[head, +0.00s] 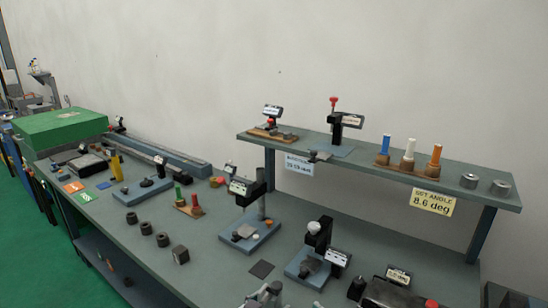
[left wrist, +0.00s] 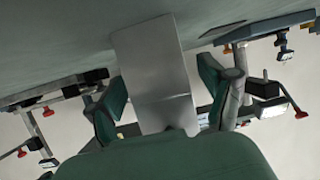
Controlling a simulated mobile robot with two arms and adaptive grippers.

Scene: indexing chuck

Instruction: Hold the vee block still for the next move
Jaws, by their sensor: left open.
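I cannot tell for certain which piece is the vee block. My right gripper does not show.
Several dark round pieces (head: 147,228) line the bench front. Blue-based fixtures (head: 250,233) stand mid-bench and at right (head: 309,265). A raised shelf (head: 380,165) carries gauges, coloured pegs and grey cylinders. A green case (head: 65,130) is at far left.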

